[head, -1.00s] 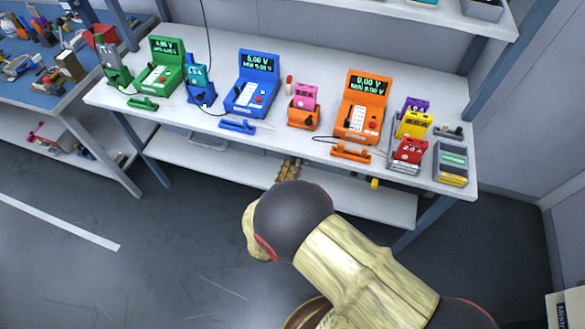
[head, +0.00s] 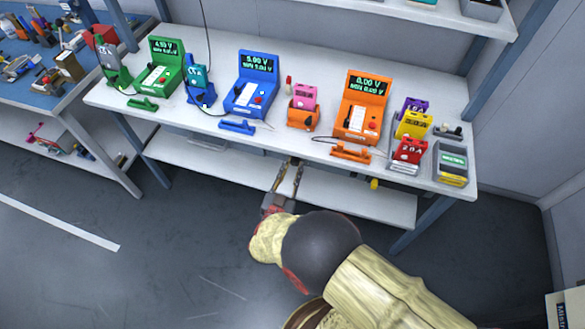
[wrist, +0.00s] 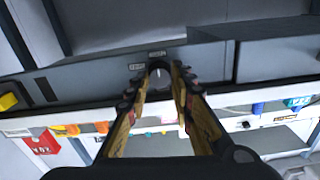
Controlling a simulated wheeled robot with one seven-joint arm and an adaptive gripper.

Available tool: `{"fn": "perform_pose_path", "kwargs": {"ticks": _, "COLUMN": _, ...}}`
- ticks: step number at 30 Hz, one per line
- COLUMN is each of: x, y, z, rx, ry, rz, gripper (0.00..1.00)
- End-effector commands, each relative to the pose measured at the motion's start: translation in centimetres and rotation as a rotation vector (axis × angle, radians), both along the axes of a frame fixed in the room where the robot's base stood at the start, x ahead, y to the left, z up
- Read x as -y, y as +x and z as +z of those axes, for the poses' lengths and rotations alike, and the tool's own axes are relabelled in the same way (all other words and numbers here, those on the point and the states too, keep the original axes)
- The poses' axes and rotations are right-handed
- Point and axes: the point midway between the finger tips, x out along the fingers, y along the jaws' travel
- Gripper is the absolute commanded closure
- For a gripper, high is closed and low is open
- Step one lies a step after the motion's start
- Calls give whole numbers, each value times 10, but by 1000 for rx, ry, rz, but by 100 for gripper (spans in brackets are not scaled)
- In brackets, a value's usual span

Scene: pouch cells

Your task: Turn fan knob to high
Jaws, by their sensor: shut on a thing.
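The fan knob (wrist: 160,72) is a small dark round knob with a pale mark, on a grey panel with small label plates around it. In the wrist view it sits between the tips of my gripper (wrist: 158,78), which is shut on it. In the head view my gripper (head: 295,164) reaches up to the front edge of the bench (head: 205,122), between the blue and orange stations. The knob itself cannot be made out in the head view. The writing on the labels is too small to read.
On the bench stand a green tester (head: 160,66), a blue tester (head: 252,84) and an orange tester (head: 361,106). Coloured pouch cells, including a red one (head: 409,151), stand at the right. A lower shelf (head: 350,193) lies under the bench. The floor in front is clear.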

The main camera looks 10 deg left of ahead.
Motion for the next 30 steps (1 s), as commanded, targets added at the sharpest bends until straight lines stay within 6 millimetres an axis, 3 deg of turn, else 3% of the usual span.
{"fn": "perform_pose_path", "kwargs": {"ticks": 21, "x": 1, "y": -1, "z": -4, "rx": -1, "ry": 66, "rz": 2, "gripper": 100}}
{"fn": "perform_pose_path", "kwargs": {"ticks": 22, "x": 1, "y": -1, "z": -4, "rx": -2, "ry": 66, "rz": 2, "gripper": 75}}
{"fn": "perform_pose_path", "kwargs": {"ticks": 30, "x": 0, "y": -1, "z": -2, "rx": 2, "ry": 68, "rz": 1, "gripper": 60}}
